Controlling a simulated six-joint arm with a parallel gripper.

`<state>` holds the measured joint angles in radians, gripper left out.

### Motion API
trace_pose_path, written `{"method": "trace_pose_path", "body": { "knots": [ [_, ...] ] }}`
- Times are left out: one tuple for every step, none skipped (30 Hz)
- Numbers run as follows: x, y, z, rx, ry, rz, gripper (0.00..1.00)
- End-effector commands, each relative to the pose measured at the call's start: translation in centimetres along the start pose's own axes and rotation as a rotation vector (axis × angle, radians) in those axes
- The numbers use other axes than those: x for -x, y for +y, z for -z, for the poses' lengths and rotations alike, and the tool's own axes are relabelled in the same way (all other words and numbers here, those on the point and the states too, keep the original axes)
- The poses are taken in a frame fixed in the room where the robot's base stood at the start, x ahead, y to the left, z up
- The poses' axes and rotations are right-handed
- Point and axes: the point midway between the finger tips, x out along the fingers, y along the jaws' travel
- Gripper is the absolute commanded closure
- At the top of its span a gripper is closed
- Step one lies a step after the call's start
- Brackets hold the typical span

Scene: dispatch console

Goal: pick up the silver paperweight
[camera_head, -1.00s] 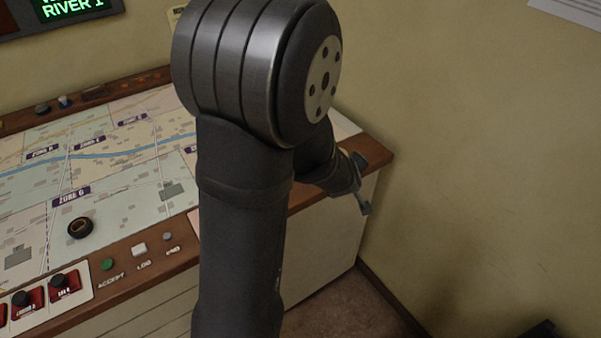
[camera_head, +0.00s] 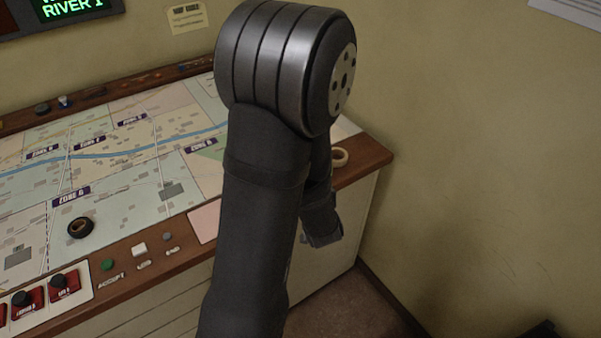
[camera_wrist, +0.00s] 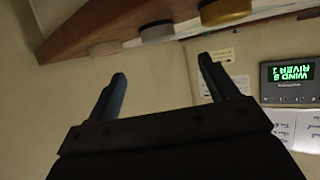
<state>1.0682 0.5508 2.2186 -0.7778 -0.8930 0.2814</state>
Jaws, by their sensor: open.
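My gripper (camera_wrist: 163,72) is open and empty in the wrist view, its two dark fingers apart. In the head view the end of my arm (camera_head: 322,234) hangs in front of the console's right front edge, with the fingers not clearly visible. I cannot make out the silver paperweight with certainty. In the wrist view, a pale greyish disc (camera_wrist: 155,31) and a smaller pale one (camera_wrist: 105,48) show along the wooden edge, beyond the fingertips and apart from them. Either could be it. My arm hides part of the console in the head view.
A gold-coloured round object (camera_wrist: 226,12) is near the discs. A beige ring (camera_head: 340,157) lies at the console's right end. The wooden edge (camera_head: 365,160) borders the console; the wall stands behind and right.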

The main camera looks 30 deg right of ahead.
Motion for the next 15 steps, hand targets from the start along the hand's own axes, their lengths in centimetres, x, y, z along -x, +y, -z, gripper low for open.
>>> {"method": "trace_pose_path", "body": {
  "knots": [
    [-1.2, -0.1, -0.1, 0.001, -0.001, 0.004, 0.21],
    [-1.8, -0.1, -0.1, 0.002, -0.001, 0.004, 0.21],
    [-2.5, -0.1, -0.1, 0.001, -0.001, 0.003, 0.21],
    [-3.0, -0.1, -0.1, 0.001, -0.001, 0.003, 0.21],
    [-3.5, -0.1, -0.1, 0.001, -0.001, 0.003, 0.21],
    [-4.0, 0.0, -0.1, 0.001, -0.001, 0.001, 0.21],
    [-4.4, 0.0, -0.1, 0.0, -0.001, 0.001, 0.21],
    [-4.7, 0.0, -0.1, 0.001, -0.001, 0.001, 0.21],
    [-5.0, 0.0, -0.1, 0.001, -0.001, 0.001, 0.21],
    [-5.2, 0.0, -0.1, 0.001, -0.001, 0.001, 0.21],
    [-5.3, 0.0, -0.1, 0.001, -0.001, 0.0, 0.21],
    [-5.4, 0.0, -0.1, 0.001, -0.001, 0.0, 0.21],
    [-5.6, 0.0, -0.1, 0.0, -0.001, 0.0, 0.21],
    [-5.8, 0.0, -0.2, 0.0, -0.001, 0.0, 0.21],
    [-6.1, 0.0, -0.3, 0.0, -0.002, 0.0, 0.21]
  ]
}}
